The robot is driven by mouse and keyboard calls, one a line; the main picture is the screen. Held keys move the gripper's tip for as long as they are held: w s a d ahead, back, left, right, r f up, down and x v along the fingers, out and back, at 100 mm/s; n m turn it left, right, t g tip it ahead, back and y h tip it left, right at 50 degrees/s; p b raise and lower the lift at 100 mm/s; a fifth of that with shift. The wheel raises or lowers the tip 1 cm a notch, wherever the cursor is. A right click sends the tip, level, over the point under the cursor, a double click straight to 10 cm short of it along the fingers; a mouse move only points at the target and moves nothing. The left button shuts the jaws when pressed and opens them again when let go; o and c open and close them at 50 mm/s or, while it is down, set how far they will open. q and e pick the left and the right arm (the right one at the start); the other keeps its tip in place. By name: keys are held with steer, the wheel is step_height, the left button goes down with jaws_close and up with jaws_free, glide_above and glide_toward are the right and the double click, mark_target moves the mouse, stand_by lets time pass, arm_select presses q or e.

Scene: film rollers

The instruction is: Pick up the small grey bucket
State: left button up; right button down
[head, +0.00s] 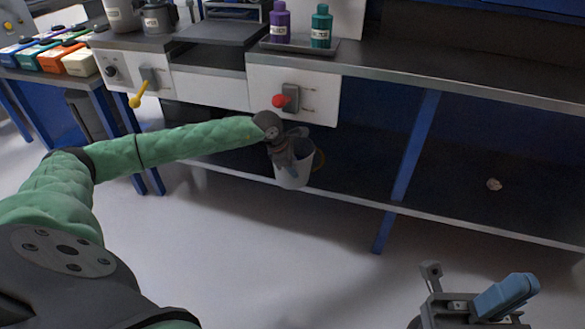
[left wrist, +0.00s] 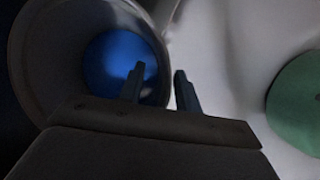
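The small grey bucket (head: 293,178) is upright at the front of the lower shelf, with a tan handle showing on its right side. Whether it rests on the shelf is unclear. My left gripper (head: 284,155) is at its rim, partly covering it. In the left wrist view the bucket (left wrist: 32,60) opens toward the camera, with a blue inside. My left gripper's fingers (left wrist: 160,80) are apart there, one over the bucket's mouth and one outside, with the rim wall between them. Contact with the wall cannot be made out. My right gripper (head: 468,290) is low at right, fingers apart and empty.
The lower shelf (head: 440,222) runs under the counter, with a small pale lump (head: 494,184) at right. A blue post (head: 408,165) stands right of the bucket. A red knob (head: 279,101) and a yellow lever (head: 138,97) stick out above. The floor in front is clear.

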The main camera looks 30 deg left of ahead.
arm_select(q)
steer(key=shift+f, duration=0.15)
jaws_close()
stand_by(1.4)
